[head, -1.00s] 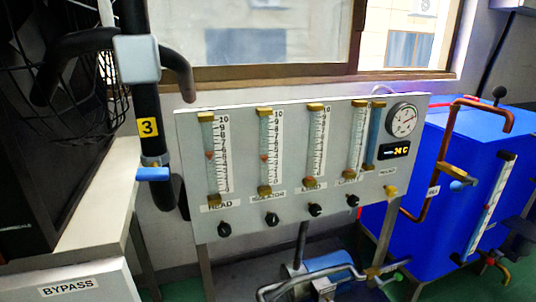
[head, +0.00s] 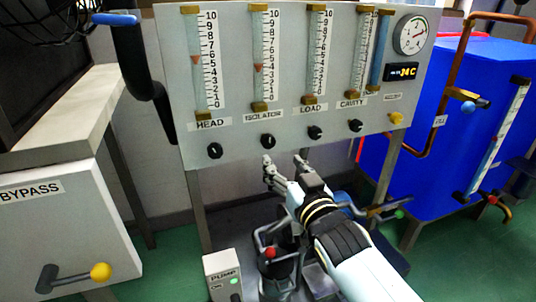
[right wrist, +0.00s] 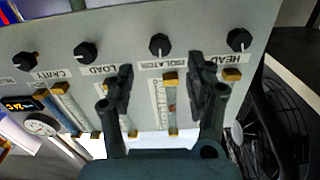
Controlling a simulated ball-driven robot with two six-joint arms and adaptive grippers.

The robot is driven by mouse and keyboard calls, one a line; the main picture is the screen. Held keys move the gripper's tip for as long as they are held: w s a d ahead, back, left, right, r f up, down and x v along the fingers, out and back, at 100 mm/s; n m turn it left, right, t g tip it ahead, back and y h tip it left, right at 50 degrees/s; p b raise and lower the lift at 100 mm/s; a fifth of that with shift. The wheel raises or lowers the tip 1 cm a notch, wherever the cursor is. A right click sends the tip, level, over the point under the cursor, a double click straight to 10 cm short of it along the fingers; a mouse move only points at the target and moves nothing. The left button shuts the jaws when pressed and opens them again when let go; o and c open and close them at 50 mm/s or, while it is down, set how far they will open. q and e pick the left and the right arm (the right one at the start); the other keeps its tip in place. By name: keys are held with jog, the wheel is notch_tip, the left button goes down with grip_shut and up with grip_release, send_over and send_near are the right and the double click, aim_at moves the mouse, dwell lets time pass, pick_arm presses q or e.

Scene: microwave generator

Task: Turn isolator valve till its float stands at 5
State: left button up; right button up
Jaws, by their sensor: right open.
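The isolator valve is a small black knob (head: 268,141) under the ISOLATOR label on the grey panel. Its gauge tube (head: 258,50) stands above the label, and the small reddish float (head: 258,69) sits between about 4 and 5. My right gripper (head: 284,163) is open and empty, just below and slightly right of the isolator knob, apart from it in the picture. In the right wrist view the panel appears upside down. There the isolator knob (right wrist: 160,44) lies beyond and between the two open fingers (right wrist: 159,84). My left gripper is out of view.
The HEAD knob (head: 214,151) is left of the isolator knob; the LOAD knob (head: 314,132) and CAVITY knob (head: 355,126) are to its right. A pump (head: 280,262) with pipes stands below the panel. A blue tank (head: 440,180) is at right, a BYPASS cabinet (head: 60,225) at left.

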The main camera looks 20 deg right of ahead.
aim_at(269, 146)
jog(key=w+b, duration=0.2)
jog(key=w, duration=0.7)
jog(key=shift+w+a+f+b, duration=0.15)
jog(key=shift+w+b, duration=0.1)
jog(key=shift+b, duration=0.15)
jog(key=shift+w, duration=0.35)
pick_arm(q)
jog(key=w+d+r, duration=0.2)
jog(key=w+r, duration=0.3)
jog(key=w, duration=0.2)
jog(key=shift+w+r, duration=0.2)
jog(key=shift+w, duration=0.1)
pick_arm(e)
jog(key=shift+r, duration=0.2)
jog(key=shift+c, duration=0.4)
